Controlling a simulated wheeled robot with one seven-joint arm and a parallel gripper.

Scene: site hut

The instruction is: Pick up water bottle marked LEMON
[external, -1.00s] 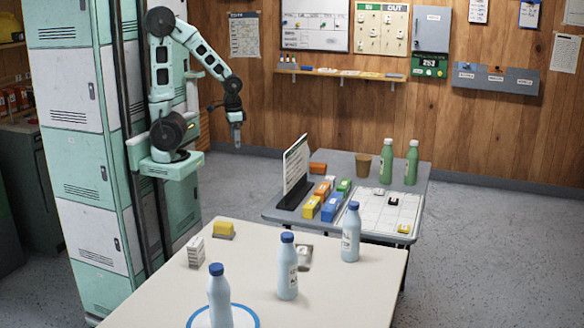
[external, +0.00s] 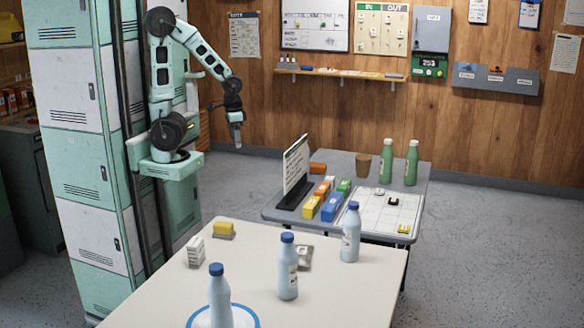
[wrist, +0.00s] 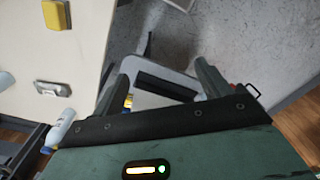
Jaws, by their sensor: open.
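Three pale blue bottles with blue caps stand upright on the near table: one at the front on a blue-ringed white disc (external: 220,300), one in the middle (external: 288,270), one near the right edge (external: 350,235). Each of the latter two shows a label patch, too small to read, so I cannot tell which is LEMON. Two green bottles (external: 386,163) (external: 411,165) stand on the far table. My gripper (external: 237,140) is open and empty, raised well away from all the bottles.
The near table (external: 340,300) also bears a yellow block (external: 223,229), a white box (external: 196,252) and a grey packet (external: 305,257). The far table (external: 280,212) holds an upright board (external: 296,168), coloured boxes, a brown cup (external: 363,166) and a white grid sheet (external: 375,220).

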